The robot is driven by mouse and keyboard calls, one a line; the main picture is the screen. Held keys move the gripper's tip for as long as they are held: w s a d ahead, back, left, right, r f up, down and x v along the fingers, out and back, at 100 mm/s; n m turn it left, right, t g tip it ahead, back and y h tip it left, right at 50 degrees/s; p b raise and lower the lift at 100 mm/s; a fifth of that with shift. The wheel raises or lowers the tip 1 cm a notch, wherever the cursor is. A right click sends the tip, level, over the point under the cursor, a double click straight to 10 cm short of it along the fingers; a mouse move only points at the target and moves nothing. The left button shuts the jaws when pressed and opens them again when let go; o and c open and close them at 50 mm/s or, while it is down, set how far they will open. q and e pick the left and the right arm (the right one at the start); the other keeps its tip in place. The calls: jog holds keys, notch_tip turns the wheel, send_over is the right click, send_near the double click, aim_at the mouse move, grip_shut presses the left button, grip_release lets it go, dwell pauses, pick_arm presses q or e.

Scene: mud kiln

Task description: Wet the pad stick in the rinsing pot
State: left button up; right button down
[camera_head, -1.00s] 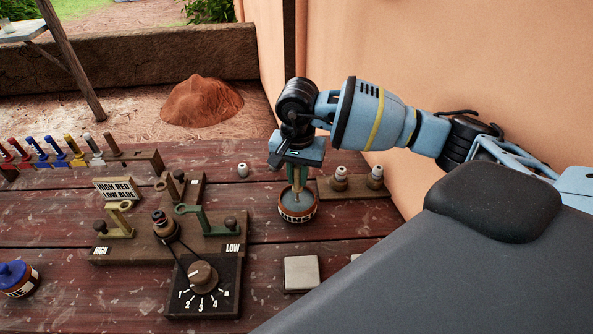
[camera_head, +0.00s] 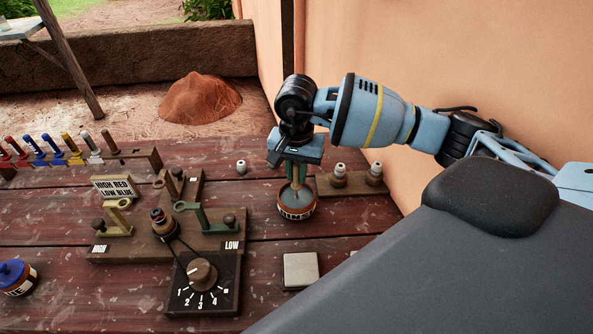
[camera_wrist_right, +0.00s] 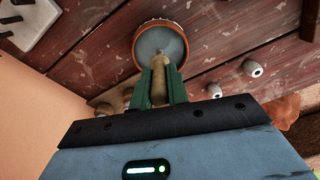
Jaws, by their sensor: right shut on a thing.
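The rinsing pot (camera_head: 297,208) is a small round pot with a brown rim and a lettered label, standing on the table right of centre. It holds grey liquid, and it also shows in the right wrist view (camera_wrist_right: 175,29). My right gripper (camera_head: 297,181) is right above the pot, pointing down. Its green fingers (camera_wrist_right: 160,88) are shut on the pad stick (camera_wrist_right: 158,80), a pale wooden stick. The stick's lower end reaches down into the pot; how deep it sits in the liquid I cannot tell. My left gripper is out of view.
A wooden stand with a dial box (camera_head: 202,285) and green and yellow brackets is left of the pot. A rack of coloured sticks (camera_head: 75,155) stands farther left. A block with two white-topped pegs (camera_head: 352,184) is close on the right. A pale square tile (camera_head: 300,270) lies in front.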

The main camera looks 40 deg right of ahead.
dwell(0.3)
